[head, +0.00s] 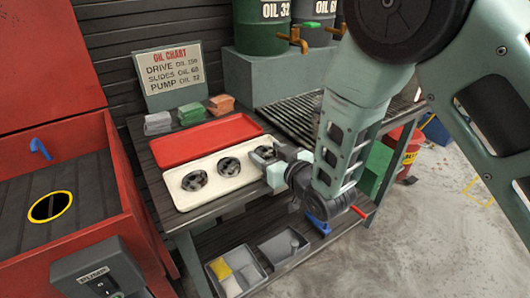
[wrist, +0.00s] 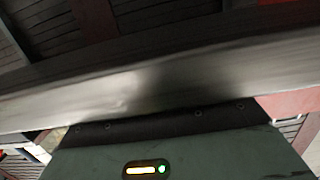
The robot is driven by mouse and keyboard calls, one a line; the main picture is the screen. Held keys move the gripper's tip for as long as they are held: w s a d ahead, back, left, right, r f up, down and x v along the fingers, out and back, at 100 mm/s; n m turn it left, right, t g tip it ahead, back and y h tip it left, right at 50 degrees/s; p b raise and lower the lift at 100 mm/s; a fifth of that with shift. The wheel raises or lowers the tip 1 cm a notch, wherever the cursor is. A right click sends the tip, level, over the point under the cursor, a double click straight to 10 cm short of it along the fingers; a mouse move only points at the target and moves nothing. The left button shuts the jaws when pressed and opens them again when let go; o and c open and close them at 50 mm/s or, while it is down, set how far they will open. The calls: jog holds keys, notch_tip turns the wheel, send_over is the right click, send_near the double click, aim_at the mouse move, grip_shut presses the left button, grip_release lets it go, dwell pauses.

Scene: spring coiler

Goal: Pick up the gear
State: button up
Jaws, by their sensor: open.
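Dark round gears lie on a cream tray (head: 219,190) on the workbench: a left gear (head: 194,180) and a middle gear (head: 229,166) show clearly in the head view. My gripper (head: 264,153) is at the right end of this tray, with its jaws open. Whether another gear lies under or between its fingers is hard to tell, as the gripper covers that spot. In the wrist view a blurred grey metal bar crosses the picture, and no gear can be made out.
A red tray (head: 205,140) lies behind the cream one, with several folded cloths (head: 191,113) beyond it. A red cabinet (head: 70,215) stands at the left. Grey bins (head: 236,272) sit on the lower shelf. Oil drums (head: 262,25) stand at the back.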

jog(key=c, duration=0.9)
jog(key=shift+r, duration=0.15)
